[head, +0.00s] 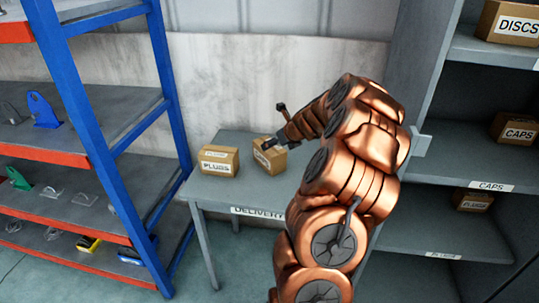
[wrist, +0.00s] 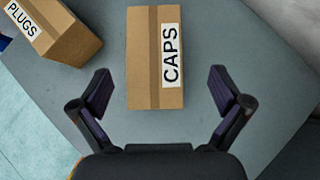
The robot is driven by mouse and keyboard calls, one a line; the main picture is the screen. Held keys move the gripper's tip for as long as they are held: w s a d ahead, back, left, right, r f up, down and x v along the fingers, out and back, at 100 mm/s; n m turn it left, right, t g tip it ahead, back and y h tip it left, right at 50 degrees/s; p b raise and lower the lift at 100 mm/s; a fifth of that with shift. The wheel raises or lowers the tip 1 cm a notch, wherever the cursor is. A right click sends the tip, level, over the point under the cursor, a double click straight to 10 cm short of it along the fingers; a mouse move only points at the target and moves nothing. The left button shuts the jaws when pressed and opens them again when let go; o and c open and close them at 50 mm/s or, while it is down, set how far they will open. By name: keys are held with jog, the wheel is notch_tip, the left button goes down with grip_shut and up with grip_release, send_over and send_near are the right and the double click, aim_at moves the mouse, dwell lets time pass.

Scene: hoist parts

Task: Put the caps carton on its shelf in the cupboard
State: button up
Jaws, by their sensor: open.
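The caps carton (wrist: 143,62) is a brown box with a white CAPS label, on the grey delivery table (head: 228,200). In the head view the carton (head: 268,160) is partly hidden by my gripper (head: 275,143). In the wrist view my gripper (wrist: 160,103) is open, its two dark fingers apart on either side of the carton's near end. Nothing is held. The grey cupboard (head: 440,232) stands at the right; its shelf labelled CAPS (head: 491,186) has a carton marked CAPS (head: 514,131) above it and a carton marked PLUGS (head: 472,201) below.
A plugs carton (head: 218,161) stands on the table left of the caps carton, also in the wrist view (wrist: 56,28). A DISCS carton (head: 512,22) is on the cupboard's upper shelf. A blue and orange rack (head: 100,120) with metal parts stands at the left.

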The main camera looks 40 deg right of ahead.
jog(key=shift+a+x, duration=0.2)
jog(key=shift+x, duration=1.75)
jog(key=shift+a+x, duration=0.2)
jog(key=shift+x, duration=1.75)
jog(key=c, duration=1.7)
